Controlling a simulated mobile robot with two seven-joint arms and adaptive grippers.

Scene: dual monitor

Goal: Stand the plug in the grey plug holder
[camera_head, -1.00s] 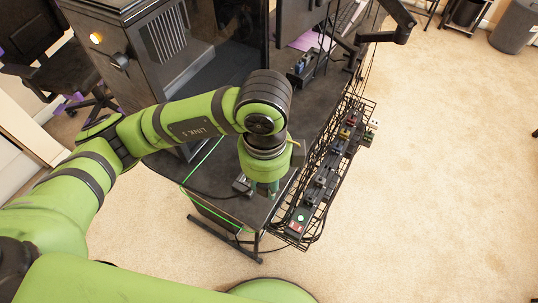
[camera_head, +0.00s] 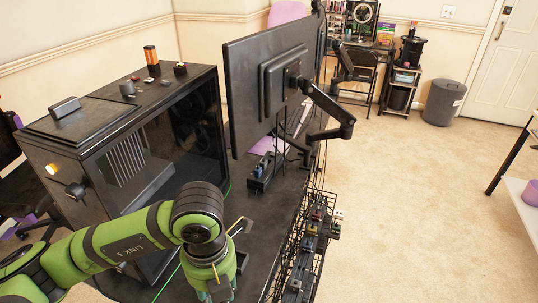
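My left gripper (camera_head: 218,291) points down over the near end of the black desk (camera_head: 262,212). Its fingers are cut off by the bottom edge, so I cannot see whether they are open or hold anything. I cannot make out the plug or the grey plug holder for certain. A small dark block with blue parts (camera_head: 261,173) stands on the desk under the monitor. Several small plug-like pieces sit along the wire basket, among them a white one (camera_head: 338,214) and a green one (camera_head: 334,231). My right gripper is not in view.
A large monitor (camera_head: 245,85) on a black arm (camera_head: 325,100) rises over the desk. The wire basket (camera_head: 325,203) runs along the desk's right edge. Carpet to the right is open.

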